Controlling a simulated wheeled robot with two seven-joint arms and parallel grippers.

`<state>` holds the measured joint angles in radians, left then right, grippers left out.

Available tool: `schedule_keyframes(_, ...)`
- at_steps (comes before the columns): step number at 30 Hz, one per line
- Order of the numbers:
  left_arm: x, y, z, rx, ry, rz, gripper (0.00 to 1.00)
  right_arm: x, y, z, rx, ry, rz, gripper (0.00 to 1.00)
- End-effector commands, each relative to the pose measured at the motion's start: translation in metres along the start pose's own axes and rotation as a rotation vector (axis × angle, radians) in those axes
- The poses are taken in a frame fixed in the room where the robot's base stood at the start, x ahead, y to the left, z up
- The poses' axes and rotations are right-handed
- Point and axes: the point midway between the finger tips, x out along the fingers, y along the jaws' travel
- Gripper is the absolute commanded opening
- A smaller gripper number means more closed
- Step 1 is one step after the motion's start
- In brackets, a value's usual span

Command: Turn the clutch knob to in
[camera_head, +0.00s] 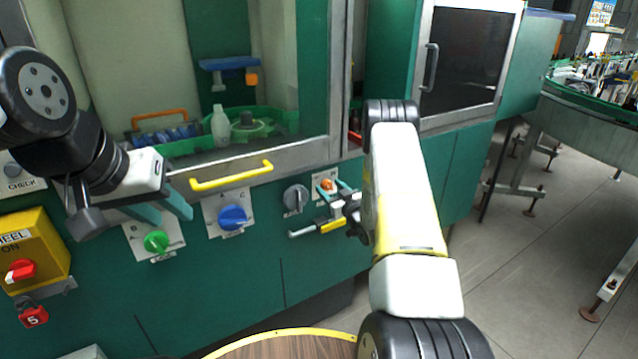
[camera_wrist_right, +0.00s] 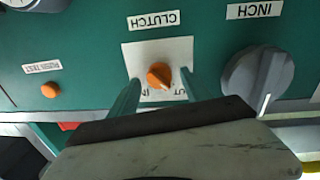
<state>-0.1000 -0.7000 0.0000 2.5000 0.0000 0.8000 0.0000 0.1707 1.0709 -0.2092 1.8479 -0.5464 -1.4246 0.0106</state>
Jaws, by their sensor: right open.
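The clutch knob (camera_head: 327,185) is small and orange, on a white plate on the green machine front. In the right wrist view the clutch knob (camera_wrist_right: 159,75) sits below an upside-down CLUTCH label (camera_wrist_right: 153,20). Its narrow end points down and slightly right, towards the partly hidden position lettering. My right gripper (camera_wrist_right: 157,88) is open, with one teal finger on each side of the knob and visible gaps between. In the head view my right gripper (camera_head: 334,190) is at the plate. My left gripper (camera_head: 162,212) is open and empty, above the green knob.
The grey INCH knob (camera_wrist_right: 258,76) is close beside the clutch plate. A blue knob (camera_head: 233,217), a green knob (camera_head: 156,242) and a yellow handle (camera_head: 232,176) are on the panel. A yellow box (camera_head: 40,240) with a red switch is at left.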

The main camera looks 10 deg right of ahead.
Motion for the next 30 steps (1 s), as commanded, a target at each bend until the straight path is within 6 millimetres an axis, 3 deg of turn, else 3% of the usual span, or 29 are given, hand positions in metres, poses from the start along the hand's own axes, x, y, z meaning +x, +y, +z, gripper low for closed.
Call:
schedule_keyframes(9, 0.0000, 0.0000, 0.0000, 0.000, 0.000, 0.000, 0.36, 0.0032, 0.0000, -0.0001, 0.000, 0.000, 0.000, 0.55)
schedule_keyframes(18, 0.0000, 0.0000, 0.0000, 0.000, 0.000, 0.000, 0.36, 0.0031, 0.0001, -0.0002, 0.000, 0.000, 0.000, 0.00)
schedule_keyframes(30, 0.0000, 0.0000, 0.0000, 0.000, 0.000, 0.000, 0.36, 0.0026, 0.0014, -0.0001, 0.079, -0.007, 0.002, 0.00)
